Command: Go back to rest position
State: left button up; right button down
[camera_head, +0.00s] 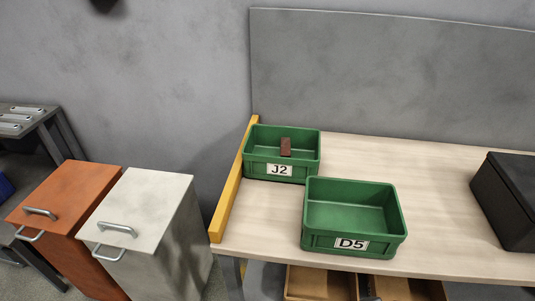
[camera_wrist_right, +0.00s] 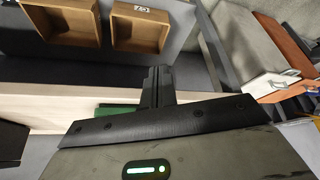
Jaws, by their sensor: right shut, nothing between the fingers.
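My right gripper (camera_wrist_right: 158,72) shows in the right wrist view. Its two dark fingers are together with nothing between them. They stand out past the pale table edge, and part of a green bin (camera_wrist_right: 115,108) shows just beside them. Neither gripper is in the head view, and my left gripper is in no view. In the head view the green bin J2 (camera_head: 254,171) stands at the back left of the table and holds a small brown piece (camera_head: 285,147). The green bin D5 (camera_head: 322,242) stands in front and looks empty.
The pale table (camera_head: 440,215) has a yellow rail (camera_head: 229,196) on its left edge and a black box (camera_head: 508,195) at right. Wooden bins (camera_head: 318,283) sit below it. Orange (camera_head: 72,195) and white (camera_head: 150,205) handled cabinets stand at left. The table's back middle is clear.

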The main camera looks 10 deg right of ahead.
jog(key=w+a+f+t+y, duration=0.2)
jog(key=w+a+f+t, duration=0.1)
jog(key=a+f+t, duration=0.1)
jog(key=shift+w+f+t, duration=0.25)
jog(key=shift+f+t, duration=0.35)
jog(key=shift+f, duration=0.3)
